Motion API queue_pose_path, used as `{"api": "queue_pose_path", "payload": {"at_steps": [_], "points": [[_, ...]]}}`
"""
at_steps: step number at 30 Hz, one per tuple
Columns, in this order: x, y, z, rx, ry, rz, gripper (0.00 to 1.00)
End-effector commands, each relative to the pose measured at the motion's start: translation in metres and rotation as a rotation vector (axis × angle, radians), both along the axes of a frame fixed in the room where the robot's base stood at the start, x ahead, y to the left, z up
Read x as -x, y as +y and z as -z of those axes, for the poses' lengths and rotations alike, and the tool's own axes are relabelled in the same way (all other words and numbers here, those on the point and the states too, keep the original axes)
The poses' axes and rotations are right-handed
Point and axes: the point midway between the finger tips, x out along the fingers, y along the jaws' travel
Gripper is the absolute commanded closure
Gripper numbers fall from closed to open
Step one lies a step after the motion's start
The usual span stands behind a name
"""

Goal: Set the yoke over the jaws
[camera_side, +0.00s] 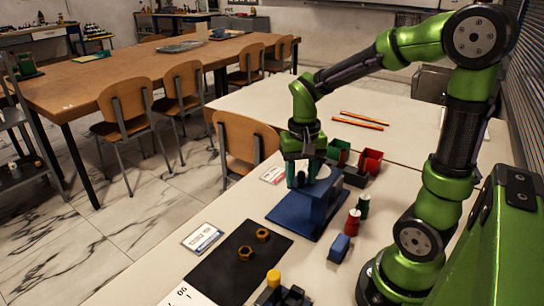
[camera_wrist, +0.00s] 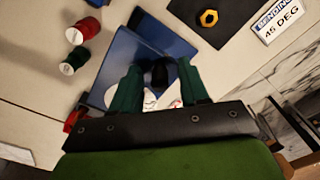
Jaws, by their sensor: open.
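My gripper (camera_side: 304,178) points down over the blue stand with a white round face (camera_side: 322,188), on the blue base plate (camera_side: 283,214). In the wrist view its two green fingers (camera_wrist: 160,88) are apart, with a dark rounded piece (camera_wrist: 160,74) between them. I cannot tell whether they touch it. The white face (camera_wrist: 172,99) is partly hidden behind the fingers. I cannot tell for certain which parts are the yoke and the jaws. A dark fixture with a yellow knob (camera_side: 273,277) is at the bottom edge of the side view, partly cut off.
A black mat (camera_side: 232,270) holds two brass nuts (camera_side: 245,253). A red bottle (camera_side: 352,222) and a green one (camera_side: 363,206) stand right of the plate, near a blue block (camera_side: 340,248). Orange rods (camera_side: 358,122) lie farther back.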

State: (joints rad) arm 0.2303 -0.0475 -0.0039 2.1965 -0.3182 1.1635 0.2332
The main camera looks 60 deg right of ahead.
Motion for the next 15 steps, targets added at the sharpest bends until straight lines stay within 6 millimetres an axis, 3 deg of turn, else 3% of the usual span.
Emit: {"api": "queue_pose_path", "payload": {"at_steps": [2, 11, 15], "points": [[0.0, 0.0, -0.0001, 0.0, 0.0, 0.0, 0.56], [0.0, 0.0, -0.0004, -0.001, 0.001, 0.0, 1.0], [-0.0001, 0.0001, -0.0004, -0.001, 0.001, 0.0, 1.0]]}}
